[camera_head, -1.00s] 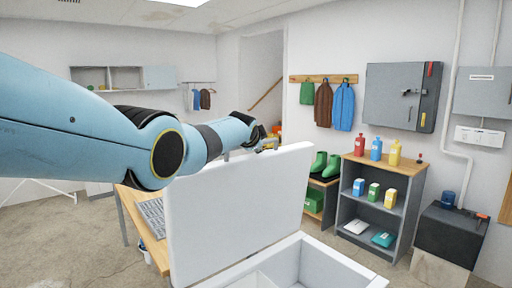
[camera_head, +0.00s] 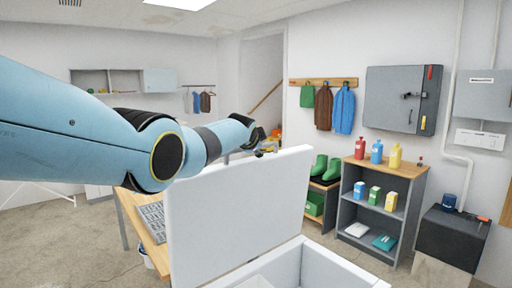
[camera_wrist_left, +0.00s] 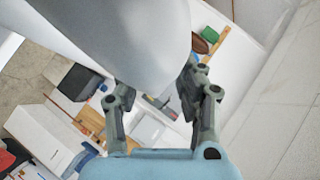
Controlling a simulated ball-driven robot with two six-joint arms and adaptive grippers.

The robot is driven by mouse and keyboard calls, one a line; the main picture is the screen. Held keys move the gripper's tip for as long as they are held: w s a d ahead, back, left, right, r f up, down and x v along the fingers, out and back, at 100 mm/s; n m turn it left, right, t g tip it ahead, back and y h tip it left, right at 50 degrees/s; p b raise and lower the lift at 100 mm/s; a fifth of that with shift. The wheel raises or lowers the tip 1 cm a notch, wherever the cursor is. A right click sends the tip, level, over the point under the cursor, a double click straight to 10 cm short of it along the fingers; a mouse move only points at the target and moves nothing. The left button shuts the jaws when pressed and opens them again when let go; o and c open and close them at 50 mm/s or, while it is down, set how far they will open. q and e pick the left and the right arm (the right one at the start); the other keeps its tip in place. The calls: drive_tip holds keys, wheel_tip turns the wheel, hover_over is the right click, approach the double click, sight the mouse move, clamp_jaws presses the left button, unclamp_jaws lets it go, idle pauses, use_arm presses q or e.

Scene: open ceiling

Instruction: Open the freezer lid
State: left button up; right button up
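The white freezer lid (camera_head: 240,215) stands raised, nearly upright, at the lower middle of the head view. The freezer body (camera_head: 345,275) is below it at the bottom edge, its top open and part of the inside showing. My left arm comes in from the left and reaches behind the lid's top edge. My left gripper (camera_head: 264,145) is small and partly hidden there. In the left wrist view its two fingers (camera_wrist_left: 160,100) are spread apart. A large pale surface fills the upper part of that view, close to the fingers; I cannot tell whether they touch it. My right gripper is out of view.
A wooden table (camera_head: 130,215) with a keyboard stands behind the lid on the left. A grey shelf unit (camera_head: 385,165) with bottles and boxes is to the right, with a dark cabinet (camera_head: 448,235) beside it. Floor is clear at the left.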

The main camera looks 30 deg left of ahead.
use_arm(q)
drive_tip(key=shift+f, duration=0.1)
drive_tip(key=shift+s, duration=0.15)
drive_tip(key=v, duration=1.1)
drive_tip(key=shift+s+r, duration=0.25)
drive_tip(key=shift+s, duration=0.05)
drive_tip(key=shift+d, duration=0.1)
